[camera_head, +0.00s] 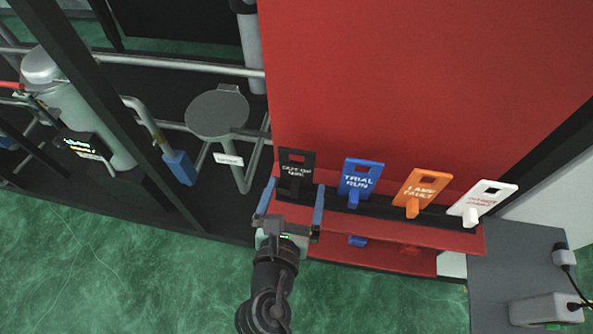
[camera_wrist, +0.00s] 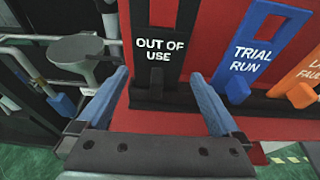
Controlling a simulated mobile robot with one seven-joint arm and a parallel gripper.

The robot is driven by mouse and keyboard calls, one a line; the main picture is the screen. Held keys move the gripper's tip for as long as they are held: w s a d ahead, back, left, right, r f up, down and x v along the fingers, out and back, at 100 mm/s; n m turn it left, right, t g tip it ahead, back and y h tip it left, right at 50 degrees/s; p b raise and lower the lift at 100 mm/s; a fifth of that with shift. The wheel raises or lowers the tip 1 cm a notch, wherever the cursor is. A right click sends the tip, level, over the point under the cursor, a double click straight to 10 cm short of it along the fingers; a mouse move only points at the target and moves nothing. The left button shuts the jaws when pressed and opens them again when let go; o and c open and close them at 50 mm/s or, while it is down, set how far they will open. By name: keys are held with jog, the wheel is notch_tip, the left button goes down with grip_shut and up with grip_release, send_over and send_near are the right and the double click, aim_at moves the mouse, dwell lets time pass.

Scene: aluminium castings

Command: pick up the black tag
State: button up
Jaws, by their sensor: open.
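The black tag (camera_head: 297,163) hangs at the left end of a row of tags on the red panel. In the wrist view the black tag (camera_wrist: 158,45) reads "OUT OF USE" in white, and its lower part sits on a black peg. My gripper (camera_head: 291,200) is open, with its two blue fingers spread below and either side of the black tag. In the wrist view my gripper (camera_wrist: 160,95) shows the tag centred between and beyond the fingertips. Nothing is between the fingers that I can see.
A blue tag (camera_head: 360,175), an orange tag (camera_head: 424,185) and a white tag (camera_head: 489,199) hang to the right on the same dark rail. The red panel (camera_head: 400,80) rises behind them. Grey pipes (camera_head: 190,68) stand left. A grey box (camera_head: 545,310) lies at right.

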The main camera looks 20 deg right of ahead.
aim_at(296, 180)
jog(key=shift+p+x, duration=0.5)
jog(key=shift+x, duration=2.25)
jog(key=shift+a, duration=0.15)
jog(key=c, duration=1.2)
